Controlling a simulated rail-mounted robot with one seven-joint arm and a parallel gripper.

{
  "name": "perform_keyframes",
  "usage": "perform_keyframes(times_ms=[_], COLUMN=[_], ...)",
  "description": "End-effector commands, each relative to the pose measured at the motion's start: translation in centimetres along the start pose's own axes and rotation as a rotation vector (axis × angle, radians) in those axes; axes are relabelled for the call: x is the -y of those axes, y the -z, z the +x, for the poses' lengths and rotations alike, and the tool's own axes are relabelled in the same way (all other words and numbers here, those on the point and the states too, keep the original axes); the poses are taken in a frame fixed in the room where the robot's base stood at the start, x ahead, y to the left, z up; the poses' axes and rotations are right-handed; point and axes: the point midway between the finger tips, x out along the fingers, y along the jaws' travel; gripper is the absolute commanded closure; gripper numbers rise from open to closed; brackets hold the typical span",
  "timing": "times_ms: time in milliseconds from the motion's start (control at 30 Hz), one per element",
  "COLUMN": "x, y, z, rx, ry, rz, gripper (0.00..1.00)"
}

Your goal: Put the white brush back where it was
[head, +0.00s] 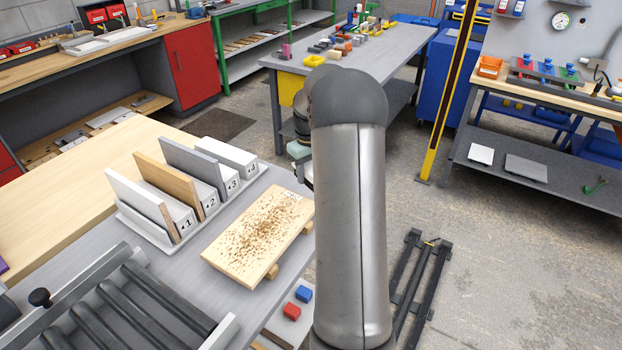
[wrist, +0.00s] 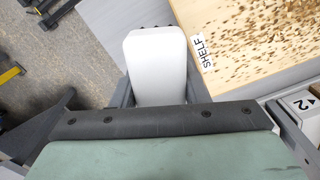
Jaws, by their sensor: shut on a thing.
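The white brush (wrist: 155,62) is between my gripper's fingers (wrist: 160,98) in the wrist view. My gripper is shut on it, and dark bristle tips show at its far end. In the head view my arm hides most of the gripper, and I cannot clearly make out the brush there. A wooden board (head: 258,235) covered with brown shavings lies on the grey table, left of my arm. It also shows in the wrist view (wrist: 222,80) with a "SHELF" label, and the brush is beside its edge. Where the brush was before is not shown.
A rack (head: 150,232) with numbered slots 1 to 4 holds upright boards behind the shavings board. A roller conveyor (head: 130,305) is at the front left.

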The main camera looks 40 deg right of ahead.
Motion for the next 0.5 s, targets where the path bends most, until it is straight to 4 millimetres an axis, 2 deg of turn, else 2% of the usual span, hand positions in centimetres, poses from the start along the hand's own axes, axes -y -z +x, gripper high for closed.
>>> perform_keyframes(times_ms=[133,367,500], x=[-1.3,-2.1,-2.1], y=[1.2,1.9,1.9], z=[1.9,3.2,5.2], rx=[-0.001,-0.001,0.002], ry=[0.0,0.0,0.001], rz=[0.0,0.0,0.0], gripper=[0.77,0.77,0.77])
